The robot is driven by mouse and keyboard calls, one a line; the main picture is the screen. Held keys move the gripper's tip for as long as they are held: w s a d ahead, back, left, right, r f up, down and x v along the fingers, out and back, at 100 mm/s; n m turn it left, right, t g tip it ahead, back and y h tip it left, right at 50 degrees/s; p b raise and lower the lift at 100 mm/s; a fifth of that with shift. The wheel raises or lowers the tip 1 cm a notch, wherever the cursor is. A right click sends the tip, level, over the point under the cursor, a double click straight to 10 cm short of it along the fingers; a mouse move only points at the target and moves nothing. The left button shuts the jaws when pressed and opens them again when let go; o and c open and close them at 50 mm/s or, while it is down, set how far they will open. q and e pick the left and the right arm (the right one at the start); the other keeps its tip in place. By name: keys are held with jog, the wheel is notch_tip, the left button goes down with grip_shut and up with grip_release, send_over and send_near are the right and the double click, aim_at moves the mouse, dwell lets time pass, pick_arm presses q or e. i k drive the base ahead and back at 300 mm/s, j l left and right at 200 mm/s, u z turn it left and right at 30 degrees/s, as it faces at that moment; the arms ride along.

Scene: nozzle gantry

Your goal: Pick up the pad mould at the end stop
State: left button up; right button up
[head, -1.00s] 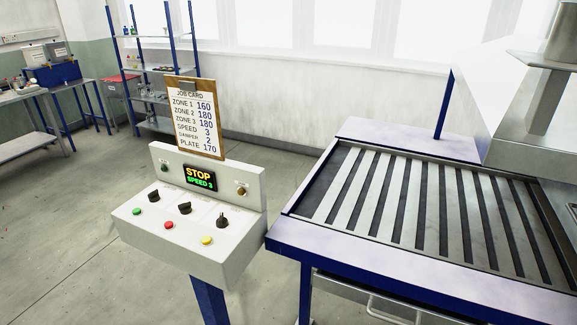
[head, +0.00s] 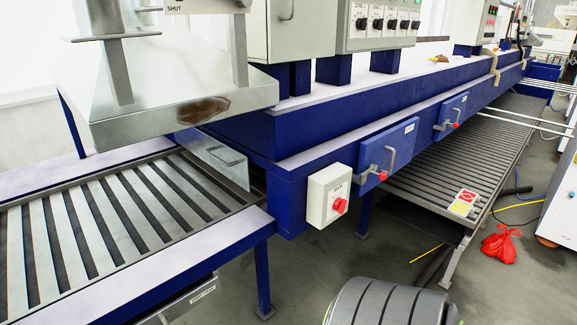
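No pad mould shows in the head view. The slatted bed (head: 88,225) at the left, in its blue frame, carries nothing on the part in view. No end stop can be made out on it. Neither of my grippers is in view.
A metal hood (head: 180,104) overhangs the bed's far side. A long blue machine (head: 300,130) runs to the back right, with a red-knobbed switch box (head: 328,195) on its near corner. A lower slatted conveyor (head: 450,165) lies beside it. A red bag (head: 499,244) lies on the floor.

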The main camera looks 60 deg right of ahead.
aim_at(463, 208)
jog(key=l+z, duration=0.1)
jog(key=z, duration=3.1)
jog(key=i+l+u, duration=0.1)
jog(key=i, duration=0.5)
jog(key=i+l, duration=0.2)
jog(key=i, duration=0.35)
jog(key=i+l+u, duration=0.15)
jog(key=i, duration=0.4)
jog(key=i+l, duration=0.25)
jog(key=i, duration=0.35)
jog(key=i+l+u, duration=0.15)
jog(key=i, duration=0.4)
jog(key=i+l+u, duration=0.1)
jog(key=i+l, duration=0.3)
jog(key=i, duration=0.15)
jog(key=i+l, duration=0.35)
jog(key=i, duration=0.2)
jog(key=k+l, duration=0.15)
jog(key=i+u, duration=0.05)
